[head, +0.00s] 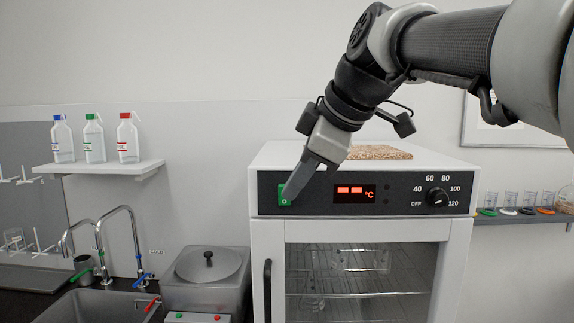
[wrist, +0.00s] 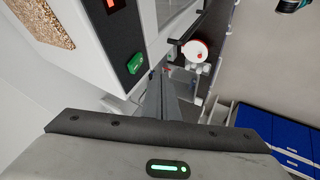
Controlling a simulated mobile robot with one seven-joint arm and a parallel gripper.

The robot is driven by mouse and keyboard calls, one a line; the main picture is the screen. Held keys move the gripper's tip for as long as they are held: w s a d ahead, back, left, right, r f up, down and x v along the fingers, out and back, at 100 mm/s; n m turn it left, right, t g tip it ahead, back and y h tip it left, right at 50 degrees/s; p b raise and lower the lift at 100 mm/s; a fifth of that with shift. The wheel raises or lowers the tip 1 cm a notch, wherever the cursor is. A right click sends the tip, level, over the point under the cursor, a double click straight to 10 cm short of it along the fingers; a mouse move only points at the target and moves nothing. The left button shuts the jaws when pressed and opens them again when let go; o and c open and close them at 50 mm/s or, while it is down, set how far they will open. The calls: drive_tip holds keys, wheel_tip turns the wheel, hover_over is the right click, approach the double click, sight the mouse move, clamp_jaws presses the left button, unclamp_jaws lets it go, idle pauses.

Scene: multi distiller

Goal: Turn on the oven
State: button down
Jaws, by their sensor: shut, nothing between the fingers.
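The oven (head: 262,240) is a white cabinet with a glass door and a black control panel. A green power switch (head: 284,202) marked "0" is at the panel's left end. The display (head: 354,194) is lit with red dashes and °C. A black dial (head: 437,197) sits at the right of the panel. My gripper (head: 290,195) is shut and empty, its tip in front of the switch and covering part of it. In the wrist view the fingertips (wrist: 158,76) are close beside the green switch (wrist: 136,63). I cannot tell whether they touch it.
A cork mat (head: 378,152) lies on the oven top. A steel bath with a lid (head: 208,264) and a sink (head: 100,305) with taps are to the left. A shelf (head: 100,169) with bottles hangs on the wall. Several beakers (head: 528,201) stand on a right shelf.

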sight(281, 186)
drive_tip(key=shift+w+a+f+p, duration=0.1)
drive_tip(key=shift+w+f+p, duration=0.1)
drive_tip(key=shift+w, duration=0.6)
drive_tip(key=shift+w+a+f+p, duration=0.1)
drive_tip(key=shift+w+p, duration=0.05)
drive_tip(key=shift+w, duration=0.7)
drive_tip(key=shift+w+a+f+p, duration=0.1)
drive_tip(key=shift+w+p, duration=0.1)
drive_tip(key=shift+w, duration=0.6)
drive_tip(key=shift+r, duration=0.1)
drive_tip(key=w+p, duration=0.1)
drive_tip(key=p, duration=0.1)
drive_tip(key=shift+r+g+p, duration=0.15)
drive_tip(key=shift+g+p, duration=0.25)
drive_tip(key=shift+r, duration=0.1)
drive_tip(key=shift+r+p, duration=0.65)
